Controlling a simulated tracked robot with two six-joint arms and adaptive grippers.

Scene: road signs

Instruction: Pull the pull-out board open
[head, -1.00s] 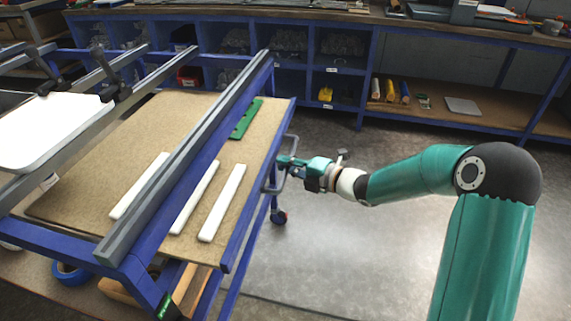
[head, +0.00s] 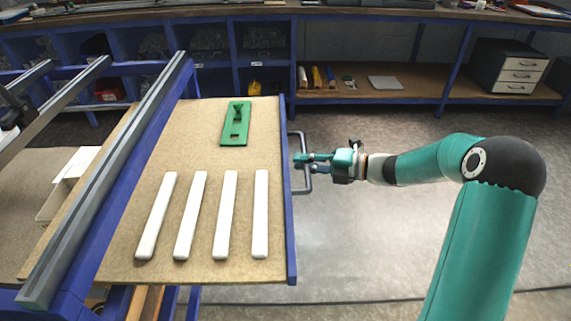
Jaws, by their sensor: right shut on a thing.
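The pull-out board (head: 206,150) is a brown particle-board panel with a blue front edge. It stands well out to the right of the blue-and-grey frame rail. A grey U-shaped handle (head: 300,135) is fixed to its blue edge. My right gripper (head: 304,161) is at the handle from the right side and is shut on it. On the board lie several white bars (head: 228,215) side by side and a green plate (head: 235,124) with a raised knob. My left gripper is not in view.
A blue workbench (head: 290,60) with bins runs along the back. Its lower shelf (head: 400,80) holds small items and a grey drawer unit (head: 508,68). The grey floor (head: 380,235) right of the board is clear.

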